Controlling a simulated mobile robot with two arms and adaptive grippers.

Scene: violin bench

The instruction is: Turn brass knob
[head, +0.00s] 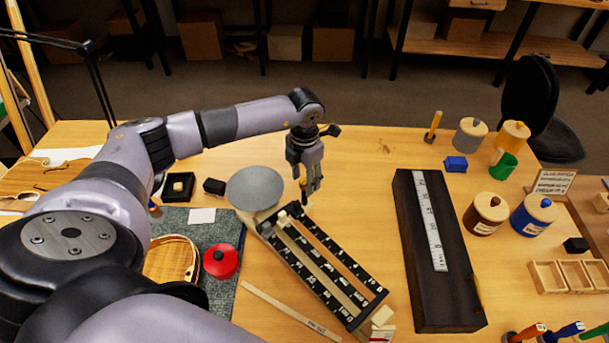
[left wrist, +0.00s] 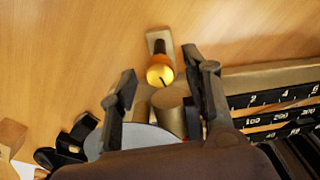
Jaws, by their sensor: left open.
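My left gripper (head: 312,188) is open and points down at the far end of a black scaled device (head: 325,264), beside a grey round disc (head: 255,188). In the left wrist view the fingers of the left gripper (left wrist: 161,66) stand apart. A shiny yellow, brass-like knob (left wrist: 160,75) with a dark mark shows between them, in front of a pale block. A tan cylinder (left wrist: 168,98) sits nearer the palm, also between the fingers. I cannot tell whether either finger touches the knob. In the head view the gripper mostly hides this spot. My right gripper is not in view.
A long dark box (head: 408,240) with a white ruler lies to the right. A red round tin (head: 221,261) sits on the grey mat (head: 222,301). Several jars stand at the right, including a blue jar (head: 535,216). Table between device and dark box is clear.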

